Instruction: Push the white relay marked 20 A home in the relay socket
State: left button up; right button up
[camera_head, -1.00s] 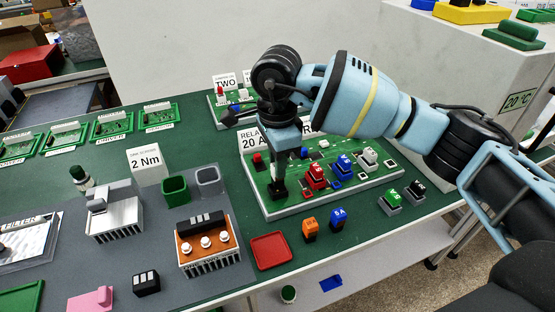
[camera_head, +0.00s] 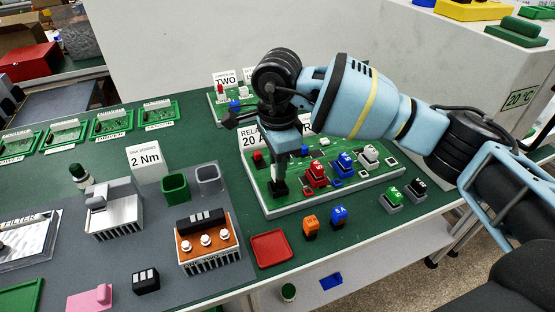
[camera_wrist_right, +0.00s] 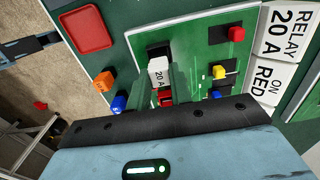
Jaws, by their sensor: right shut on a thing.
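The white relay marked 20 A (camera_wrist_right: 159,72) is between the fingers of my right gripper (camera_wrist_right: 160,82), which is shut on it. In the right wrist view its far end is at a black socket (camera_wrist_right: 158,49) on the green relay board. I cannot tell how deep it sits. In the head view my right gripper (camera_head: 278,178) points down over the black socket (camera_head: 278,190) at the board's front left, and it hides the relay. My left gripper is not in view.
The green board (camera_head: 300,197) also carries a red relay (camera_head: 316,174), a blue relay (camera_head: 343,163) and a white one (camera_head: 368,156). An orange relay (camera_head: 310,227) and a blue relay (camera_head: 338,215) stand in front. A red tray (camera_head: 271,249) lies front left.

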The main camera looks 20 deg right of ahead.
jog(key=shift+f+b, duration=0.3)
jog(key=shift+f, duration=0.55)
jog(key=o, duration=1)
jog(key=shift+r, duration=4)
